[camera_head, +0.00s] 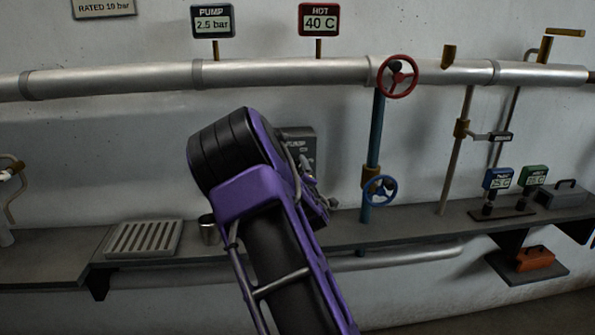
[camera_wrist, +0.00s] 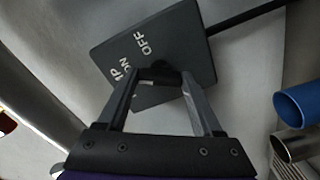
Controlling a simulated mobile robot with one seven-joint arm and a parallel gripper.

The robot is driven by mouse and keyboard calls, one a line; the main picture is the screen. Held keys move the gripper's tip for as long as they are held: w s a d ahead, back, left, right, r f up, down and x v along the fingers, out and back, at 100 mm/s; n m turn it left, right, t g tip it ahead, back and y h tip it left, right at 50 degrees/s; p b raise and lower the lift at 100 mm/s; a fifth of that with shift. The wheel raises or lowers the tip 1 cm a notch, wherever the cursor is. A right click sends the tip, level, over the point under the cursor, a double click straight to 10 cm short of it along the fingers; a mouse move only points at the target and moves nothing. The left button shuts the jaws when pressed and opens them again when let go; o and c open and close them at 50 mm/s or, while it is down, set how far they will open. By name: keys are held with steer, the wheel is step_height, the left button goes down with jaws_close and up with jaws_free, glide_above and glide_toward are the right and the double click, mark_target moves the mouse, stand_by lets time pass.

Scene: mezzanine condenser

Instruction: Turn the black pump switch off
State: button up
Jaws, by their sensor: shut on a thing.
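The dark grey pump switch box (camera_head: 303,140) is on the wall behind my purple arm, which hides part of it. In the wrist view its plate (camera_wrist: 195,40) fills the upper middle, with OFF and ON lettering tilted. My gripper (camera_wrist: 162,76) reaches to the plate, and its two fingers are shut on the black switch knob (camera_wrist: 168,76). The knob is mostly hidden between the fingertips, so I cannot tell which label it points at. In the head view the fingers are hard to make out beside my wrist.
A pump display (camera_head: 212,22) reads 2.5 bar and a hot display (camera_head: 319,19) reads 40 C. A red valve wheel (camera_head: 397,76) and a blue valve wheel (camera_head: 380,190) are to the right. A metal cup (camera_head: 209,229) and a slatted tray (camera_head: 144,239) are on the ledge.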

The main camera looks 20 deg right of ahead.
steer(key=c, duration=0.4)
steer(key=shift+f+b, duration=0.1)
steer(key=shift+b, duration=0.25)
steer(key=m+b, duration=0.8)
steer(key=b, duration=0.1)
steer(key=shift+m+b, duration=0.35)
steer(key=shift+m, duration=1.55)
